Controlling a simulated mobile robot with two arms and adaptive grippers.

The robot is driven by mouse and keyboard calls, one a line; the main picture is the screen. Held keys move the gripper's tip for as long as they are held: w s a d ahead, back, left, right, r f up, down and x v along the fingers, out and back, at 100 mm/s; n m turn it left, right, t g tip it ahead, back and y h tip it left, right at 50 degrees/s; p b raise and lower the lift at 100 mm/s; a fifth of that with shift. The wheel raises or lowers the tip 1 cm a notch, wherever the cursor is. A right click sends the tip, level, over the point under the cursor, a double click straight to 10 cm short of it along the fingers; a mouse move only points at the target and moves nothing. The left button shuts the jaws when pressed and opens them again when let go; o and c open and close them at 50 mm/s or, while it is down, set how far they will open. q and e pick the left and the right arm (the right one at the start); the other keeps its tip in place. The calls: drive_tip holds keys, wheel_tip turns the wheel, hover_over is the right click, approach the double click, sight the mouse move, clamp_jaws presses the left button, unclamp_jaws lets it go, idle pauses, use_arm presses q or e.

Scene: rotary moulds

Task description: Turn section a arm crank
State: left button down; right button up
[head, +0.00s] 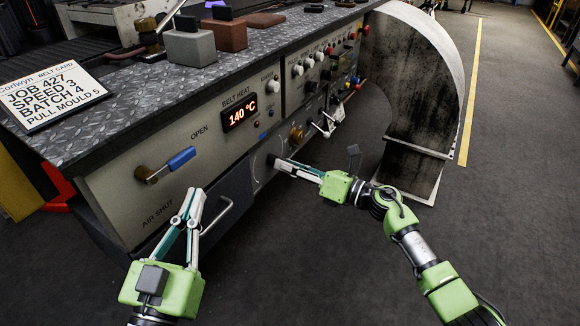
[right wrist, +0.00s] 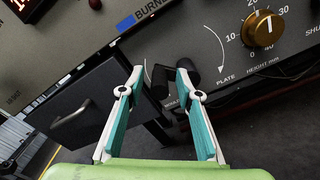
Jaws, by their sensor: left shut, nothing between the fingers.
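My right gripper (head: 277,162) reaches the lower front of the control panel, close to a small dark knob-like part (head: 270,160). In the right wrist view the two fingers of this gripper (right wrist: 160,73) are apart. A black cylindrical handle (right wrist: 161,82) shows between the fingertips, and a second dark piece (right wrist: 188,72) lies by the right fingertip. I cannot tell whether the fingers touch them. No label reading section A arm is legible, so I cannot say for sure which part is that crank. My left gripper (head: 193,192) is shut and empty, in front of the panel's lower left.
A blue-handled brass lever (head: 164,168) sits on the panel by OPEN and AIR SHUT. The BELT HEAT display (head: 240,113) reads 140 °C. A brass plate-height dial (right wrist: 262,29) is right of the right gripper.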

drive_tip(key=v, duration=1.2)
drive_tip(key=shift+d, duration=0.1)
